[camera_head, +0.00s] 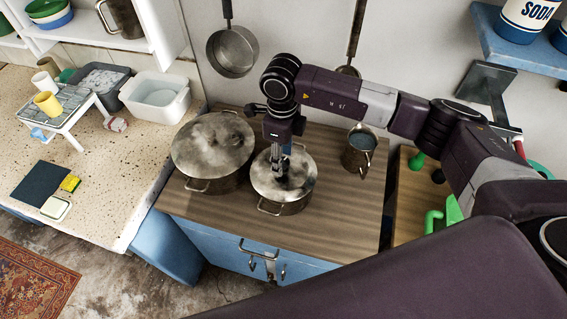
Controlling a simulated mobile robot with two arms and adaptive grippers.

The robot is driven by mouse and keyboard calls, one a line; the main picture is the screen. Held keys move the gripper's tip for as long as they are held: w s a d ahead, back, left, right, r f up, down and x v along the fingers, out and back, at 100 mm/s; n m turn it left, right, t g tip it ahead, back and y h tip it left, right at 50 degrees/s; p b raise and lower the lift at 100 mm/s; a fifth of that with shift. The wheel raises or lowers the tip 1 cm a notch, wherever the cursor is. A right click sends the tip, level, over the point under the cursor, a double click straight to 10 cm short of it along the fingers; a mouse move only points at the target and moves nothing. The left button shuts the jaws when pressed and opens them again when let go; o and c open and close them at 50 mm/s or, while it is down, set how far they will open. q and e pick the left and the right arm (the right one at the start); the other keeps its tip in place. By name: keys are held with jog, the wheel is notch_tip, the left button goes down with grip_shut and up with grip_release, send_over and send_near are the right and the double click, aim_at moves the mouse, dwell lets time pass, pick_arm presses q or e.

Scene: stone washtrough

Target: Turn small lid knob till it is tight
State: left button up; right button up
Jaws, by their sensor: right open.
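A small lidded metal pot (284,204) stands on the wooden top. Its pale, mottled lid (300,178) is on it. My right gripper (281,182) points straight down over the middle of this lid, with its fingers at the lid's centre. It is open. The lid knob is hidden behind the fingers, so I cannot tell if they touch it. A larger lidded pot (212,152) stands just left of the small one. My left gripper is not in view.
A metal jug (358,150) stands right of the small pot. The wooden top (335,225) is free in front. A steel pan (232,52) hangs on the wall behind. At left, a counter (120,180) bears a white tub (156,98). A blue shelf (510,55) is upper right.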

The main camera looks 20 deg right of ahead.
jog(key=shift+f+b, duration=0.1)
jog(key=shift+b, duration=0.3)
jog(key=n+b, duration=0.5)
jog(key=n, duration=0.1)
jog(key=shift+f+n+b, duration=0.15)
jog(key=shift+n+b, duration=0.15)
jog(key=shift+n, duration=0.4)
jog(key=shift+r+n, duration=0.25)
jog(key=shift+n, duration=0.05)
jog(key=shift+c, duration=0.4)
